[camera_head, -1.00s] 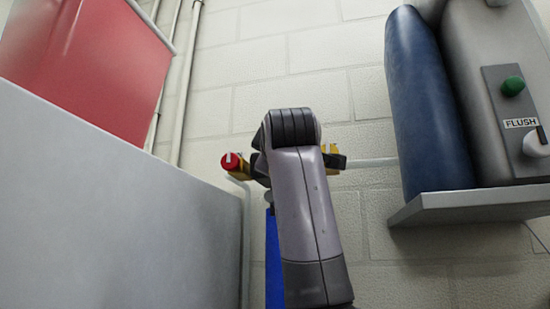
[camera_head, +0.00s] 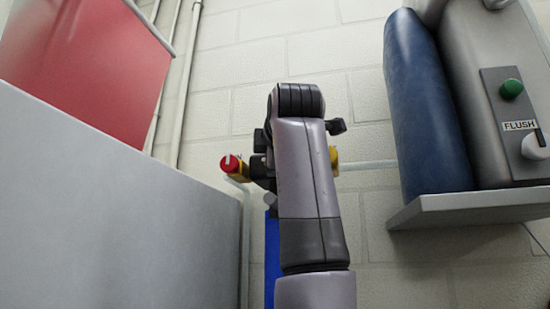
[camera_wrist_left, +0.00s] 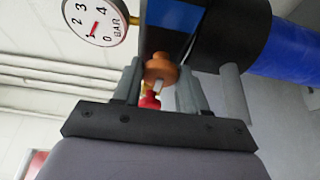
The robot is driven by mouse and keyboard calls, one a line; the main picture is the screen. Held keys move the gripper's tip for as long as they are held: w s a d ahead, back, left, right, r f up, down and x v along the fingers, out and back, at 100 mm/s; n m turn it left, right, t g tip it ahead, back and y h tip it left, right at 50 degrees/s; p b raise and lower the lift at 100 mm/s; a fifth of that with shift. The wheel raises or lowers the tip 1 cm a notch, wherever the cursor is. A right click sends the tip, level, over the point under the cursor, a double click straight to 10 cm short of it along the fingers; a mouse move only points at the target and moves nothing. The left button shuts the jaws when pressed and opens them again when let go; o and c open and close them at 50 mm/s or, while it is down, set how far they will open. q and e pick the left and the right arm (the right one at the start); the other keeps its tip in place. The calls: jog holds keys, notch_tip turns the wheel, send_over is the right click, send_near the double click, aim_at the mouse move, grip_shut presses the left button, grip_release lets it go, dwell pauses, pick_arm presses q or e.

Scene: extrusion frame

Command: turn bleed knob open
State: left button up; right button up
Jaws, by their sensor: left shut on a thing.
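An orange-brown round knob (camera_wrist_left: 161,70), which I take for the bleed knob, shows in the left wrist view. My left gripper (camera_wrist_left: 162,82) has its two grey fingers on either side of this knob and is shut on it. A red part (camera_wrist_left: 150,101) with a white mark sits just below the knob, between the fingers. In the head view, my left arm hides the orange-brown knob and most of the gripper. My right gripper is in neither view.
A red knob (camera_head: 230,163) on a yellow fitting is left of my arm. A pressure gauge (camera_wrist_left: 95,22) and a blue cylinder (camera_wrist_left: 288,50) are close to the left gripper. A grey cabinet (camera_head: 110,215) stands left. A shelf (camera_head: 470,205) with a blue cylinder (camera_head: 425,110) is right.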

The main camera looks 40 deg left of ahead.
pick_arm(q)
jog(key=o, duration=1)
jog(key=shift+o, duration=0.2)
jog(key=b+v, duration=0.1)
jog(key=v, duration=0.6)
jog(key=shift+b, duration=0.3)
